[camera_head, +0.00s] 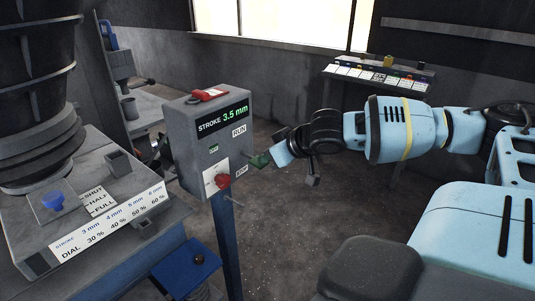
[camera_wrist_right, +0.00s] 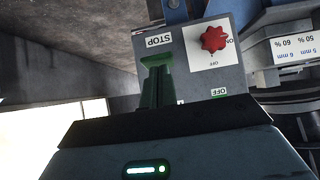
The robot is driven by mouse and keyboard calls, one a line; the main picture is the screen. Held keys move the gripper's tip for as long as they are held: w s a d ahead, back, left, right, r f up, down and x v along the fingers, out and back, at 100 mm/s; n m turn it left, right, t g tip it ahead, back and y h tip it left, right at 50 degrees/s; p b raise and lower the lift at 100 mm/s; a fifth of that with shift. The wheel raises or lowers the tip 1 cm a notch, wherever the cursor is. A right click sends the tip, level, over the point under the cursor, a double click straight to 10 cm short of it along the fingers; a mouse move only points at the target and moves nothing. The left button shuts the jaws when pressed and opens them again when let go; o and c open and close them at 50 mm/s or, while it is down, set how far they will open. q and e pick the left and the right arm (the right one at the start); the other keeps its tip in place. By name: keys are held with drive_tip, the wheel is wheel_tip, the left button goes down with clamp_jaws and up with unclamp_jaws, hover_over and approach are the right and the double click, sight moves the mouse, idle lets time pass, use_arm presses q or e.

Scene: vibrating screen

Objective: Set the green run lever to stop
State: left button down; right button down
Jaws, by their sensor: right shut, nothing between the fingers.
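The grey control box (camera_head: 180,135) stands on a blue post, with a RUN label (camera_head: 239,131) above a STOP label (camera_head: 241,169) on its right part. The green run lever (camera_head: 260,160) sticks out from the box, its end low, near the height of the STOP label. My left gripper is out of view.
The box also has a display (camera_head: 222,117) reading STROKE 3.5 mm, a red knob (camera_head: 222,181) and a red top piece (camera_head: 209,94). A grey machine with a blue knob (camera_head: 53,201) stands at left.

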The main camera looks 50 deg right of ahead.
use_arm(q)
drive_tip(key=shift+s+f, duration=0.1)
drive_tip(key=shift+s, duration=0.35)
use_arm(e)
drive_tip(key=shift+f, duration=0.15)
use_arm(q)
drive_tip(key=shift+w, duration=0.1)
use_arm(e)
drive_tip(key=shift+r, duration=0.2)
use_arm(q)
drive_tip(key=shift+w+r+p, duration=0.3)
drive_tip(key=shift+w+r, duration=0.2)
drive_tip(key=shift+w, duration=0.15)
use_arm(e)
drive_tip(key=shift+r, duration=0.65)
